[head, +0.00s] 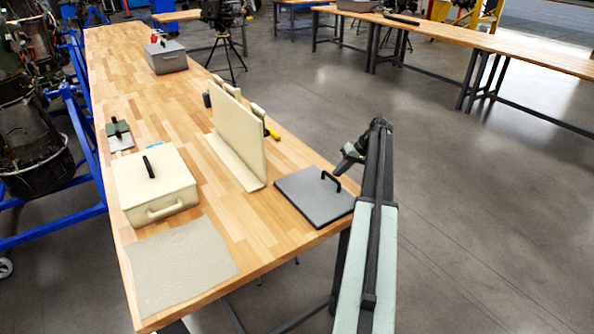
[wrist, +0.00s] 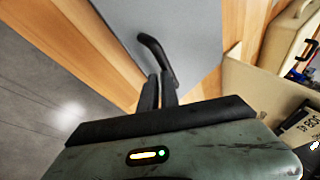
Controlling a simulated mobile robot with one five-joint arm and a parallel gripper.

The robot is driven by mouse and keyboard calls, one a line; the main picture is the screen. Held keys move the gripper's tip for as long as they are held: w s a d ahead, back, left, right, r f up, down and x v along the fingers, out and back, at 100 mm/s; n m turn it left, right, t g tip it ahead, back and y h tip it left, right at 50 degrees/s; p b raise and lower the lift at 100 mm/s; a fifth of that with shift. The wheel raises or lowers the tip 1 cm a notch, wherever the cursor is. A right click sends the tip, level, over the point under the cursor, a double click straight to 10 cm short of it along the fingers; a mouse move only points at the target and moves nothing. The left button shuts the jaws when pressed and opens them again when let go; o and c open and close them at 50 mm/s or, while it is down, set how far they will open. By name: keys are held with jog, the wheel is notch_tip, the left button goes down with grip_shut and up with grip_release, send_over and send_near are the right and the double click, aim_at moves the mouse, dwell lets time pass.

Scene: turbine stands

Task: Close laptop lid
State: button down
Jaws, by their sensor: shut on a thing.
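A flat dark grey slab (head: 312,198) with a black bar handle (head: 331,180) lies at the right edge of the near wooden table. It seems to be the laptop, with its lid lying flat or nearly so; no screen or keys show. My gripper (head: 340,170) reaches in from the right, just above the handle. In the wrist view, my gripper's dark fingers (wrist: 160,88) are together at the near end of the black handle (wrist: 152,48), closed on it. The grey top (wrist: 200,35) fills the upper middle there. The fingers hide that handle end.
A cream upright panel (head: 240,135) on a flat foot stands left of the slab. A cream box (head: 160,205) with handles, a beige mat (head: 180,265) and a grey box (head: 167,63) are on the same table (head: 130,75). Open floor (head: 480,220) lies to the right.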

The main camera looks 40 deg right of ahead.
jog(key=s+d+r+p, duration=0.4)
jog(key=d+r+p, duration=0.2)
jog(key=d, duration=0.3)
jog(key=shift+s+d+r+p, duration=0.15)
jog(key=shift+s+r+p, duration=0.15)
jog(key=shift+r, duration=0.15)
jog(key=shift+w, duration=0.1)
